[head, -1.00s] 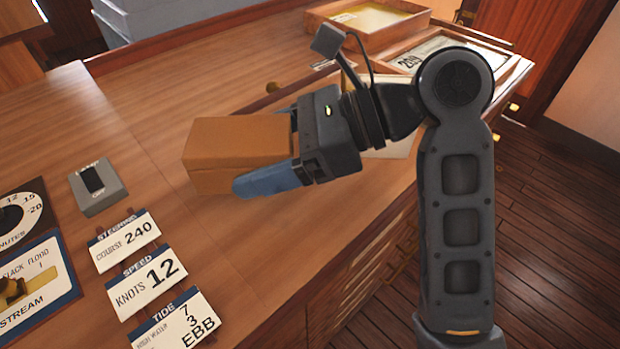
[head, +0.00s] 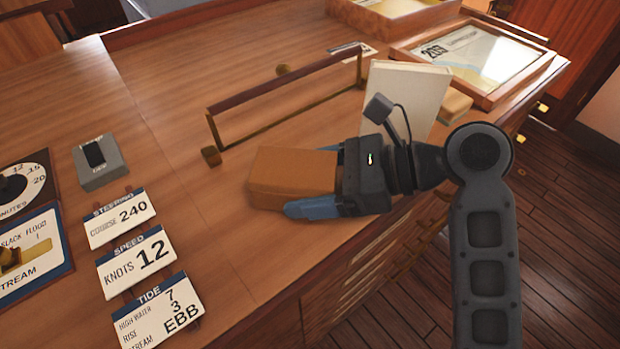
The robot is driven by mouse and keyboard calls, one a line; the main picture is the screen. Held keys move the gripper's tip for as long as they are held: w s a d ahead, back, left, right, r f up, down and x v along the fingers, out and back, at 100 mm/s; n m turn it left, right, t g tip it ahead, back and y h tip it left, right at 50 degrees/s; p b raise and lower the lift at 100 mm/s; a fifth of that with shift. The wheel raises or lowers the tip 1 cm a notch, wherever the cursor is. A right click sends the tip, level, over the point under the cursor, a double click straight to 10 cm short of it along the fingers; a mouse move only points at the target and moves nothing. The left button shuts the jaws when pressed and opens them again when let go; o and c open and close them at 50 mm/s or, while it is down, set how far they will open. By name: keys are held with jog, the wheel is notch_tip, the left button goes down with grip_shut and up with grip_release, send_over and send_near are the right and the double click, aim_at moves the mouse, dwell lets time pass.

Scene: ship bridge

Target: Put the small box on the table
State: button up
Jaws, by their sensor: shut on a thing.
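The small box (head: 293,173) is a plain brown block, in the middle of the head view, over the wooden table (head: 190,120) near its front edge. My gripper (head: 318,190) comes from the right and is shut on the box. One blue finger shows along the near side of the box; the other finger is hidden behind it. The box looks level and very close to the tabletop, but I cannot tell whether it touches.
A raised brass-and-wood rail (head: 285,85) stands just behind the box. Signs (head: 137,262) and a grey switch box (head: 100,163) are at left. Bare wood lies between them and the box.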

jog(key=o, duration=1.2)
jog(key=shift+f, duration=0.1)
jog(key=shift+o, duration=0.2)
jog(key=shift+d+r, duration=0.2)
jog(key=v, duration=1.1)
jog(key=shift+s+d+r+p, duration=0.1)
jog(key=shift+d+r+p, duration=0.05)
jog(key=shift+d+p, duration=0.15)
